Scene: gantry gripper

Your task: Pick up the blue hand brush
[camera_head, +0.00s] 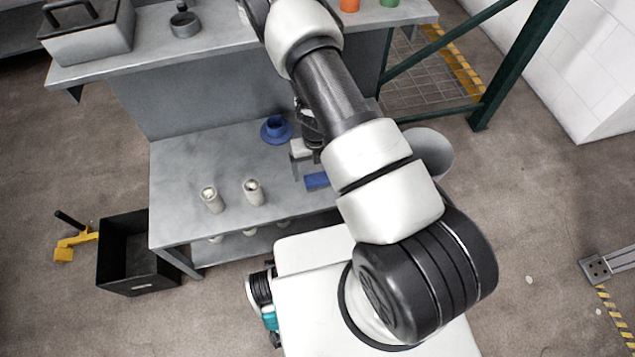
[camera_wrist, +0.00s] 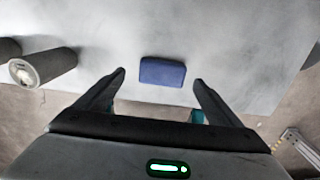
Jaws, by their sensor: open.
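The blue hand brush (camera_head: 317,181) lies on the grey bench top, near its front edge. In the head view my arm covers part of the space beside it. In the wrist view the brush (camera_wrist: 162,72) shows as a small blue block, ahead of and between the two fingers. My gripper (camera_wrist: 160,82) is open, with nothing between its fingertips. The fingers are apart from the brush. In the head view my gripper (camera_head: 300,160) is partly hidden by the arm, just behind the brush.
Two pale cylinders (camera_head: 253,191) (camera_head: 212,199) stand left of the brush. A blue round piece (camera_head: 276,129) sits farther back. A raised shelf (camera_head: 220,46) runs behind the bench top (camera_head: 185,165). A black bin (camera_head: 127,252) stands on the floor at left.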

